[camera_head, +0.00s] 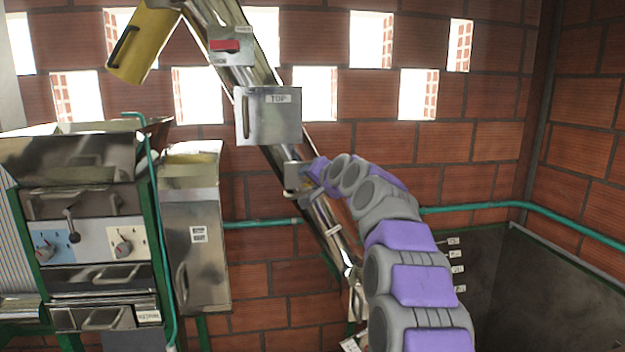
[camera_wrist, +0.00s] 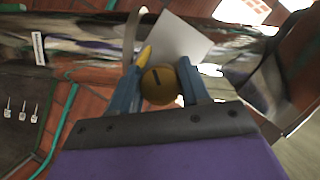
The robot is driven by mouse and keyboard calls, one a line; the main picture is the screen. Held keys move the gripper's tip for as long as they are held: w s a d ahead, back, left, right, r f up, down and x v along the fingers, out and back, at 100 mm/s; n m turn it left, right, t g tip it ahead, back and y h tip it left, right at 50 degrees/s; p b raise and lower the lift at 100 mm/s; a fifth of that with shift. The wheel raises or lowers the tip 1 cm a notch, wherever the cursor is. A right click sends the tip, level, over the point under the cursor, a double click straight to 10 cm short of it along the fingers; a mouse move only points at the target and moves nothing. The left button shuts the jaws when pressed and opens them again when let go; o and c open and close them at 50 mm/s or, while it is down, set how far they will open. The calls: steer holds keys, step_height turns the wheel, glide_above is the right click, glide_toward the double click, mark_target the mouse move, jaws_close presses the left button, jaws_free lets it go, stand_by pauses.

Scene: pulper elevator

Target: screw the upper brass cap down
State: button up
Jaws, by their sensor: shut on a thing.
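The upper brass cap (camera_wrist: 158,85) is a round, brown-gold knob with a dark slot, seen in the wrist view between the two blue fingers of my gripper (camera_wrist: 160,88). The gripper is shut on it. Behind the cap are a pale plate (camera_wrist: 178,40) and the shiny elevator tube (camera_wrist: 85,48). In the head view my gripper (camera_head: 308,172) is at the slanted metal tube (camera_head: 325,220), just below the box marked TOP (camera_head: 270,115). The cap cannot be made out there. How far it is screwed in cannot be told.
A red switch (camera_head: 226,45) sits on the tube above the TOP box. A yellow chute (camera_head: 143,45) hangs at upper left. Metal machines (camera_head: 85,190) stand at left. A green pipe (camera_head: 480,206) runs along the brick wall. A dark tank (camera_head: 550,285) is at lower right.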

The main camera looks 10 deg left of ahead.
steer(key=shift+f, duration=0.3)
steer(key=o, duration=1)
steer(key=shift+w+a, duration=0.15)
steer(key=shift+w, duration=0.15)
steer(key=shift+s+r, duration=0.2)
steer(key=shift+s, duration=0.05)
steer(key=shift+b+v, duration=0.85)
steer(key=shift+v, duration=7.65)
steer(key=shift+f, duration=0.25)
